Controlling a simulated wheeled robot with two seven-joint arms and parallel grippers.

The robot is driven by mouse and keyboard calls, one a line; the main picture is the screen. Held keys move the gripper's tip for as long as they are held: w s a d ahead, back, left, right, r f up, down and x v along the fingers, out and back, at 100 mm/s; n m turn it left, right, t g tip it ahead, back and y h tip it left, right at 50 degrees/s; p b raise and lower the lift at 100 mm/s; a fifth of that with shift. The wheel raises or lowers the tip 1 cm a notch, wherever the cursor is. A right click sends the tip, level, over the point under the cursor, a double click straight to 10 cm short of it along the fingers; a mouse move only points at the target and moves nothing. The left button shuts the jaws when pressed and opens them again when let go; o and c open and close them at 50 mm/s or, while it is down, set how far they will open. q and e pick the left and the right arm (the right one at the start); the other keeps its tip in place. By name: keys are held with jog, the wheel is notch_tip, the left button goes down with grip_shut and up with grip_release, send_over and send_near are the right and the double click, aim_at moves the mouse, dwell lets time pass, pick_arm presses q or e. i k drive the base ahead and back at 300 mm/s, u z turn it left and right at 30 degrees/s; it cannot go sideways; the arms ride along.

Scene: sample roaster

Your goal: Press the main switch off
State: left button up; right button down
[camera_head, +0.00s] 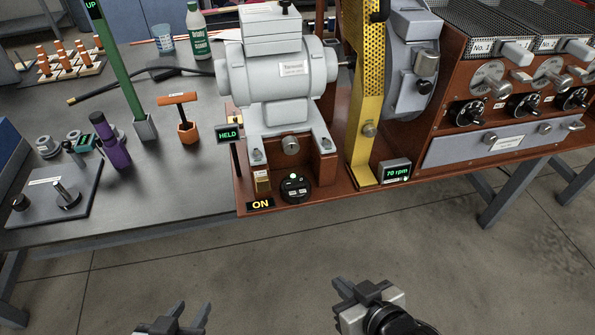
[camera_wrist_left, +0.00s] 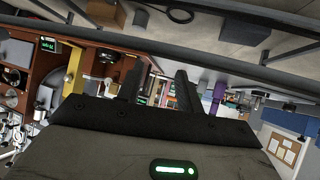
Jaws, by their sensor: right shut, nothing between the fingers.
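A small brass-coloured switch (camera_head: 262,184) sits on the red-brown base at the front left of the machine; I take it as the main switch. A black sign below it reads "ON" (camera_head: 260,204) in yellow. A round black dial (camera_head: 295,188) is just right of it. My left gripper (camera_head: 189,312) is low in the head view, in front of the bench and well apart from the switch. It is open and empty; its spread fingers also show in the left wrist view (camera_wrist_left: 157,88). My right gripper (camera_head: 362,288) is shut and empty, below and right of the switch.
A display reads "70 rpm" (camera_head: 396,171). An orange T-handle (camera_head: 178,98) and a purple tool (camera_head: 110,140) stand on the bench. Floor space before the bench is clear.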

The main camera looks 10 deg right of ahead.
aim_at(300, 181)
jog(key=k, duration=0.4)
jog(key=u, duration=1.35)
jog(key=i, duration=1.05)
jog(key=z, duration=1.95)
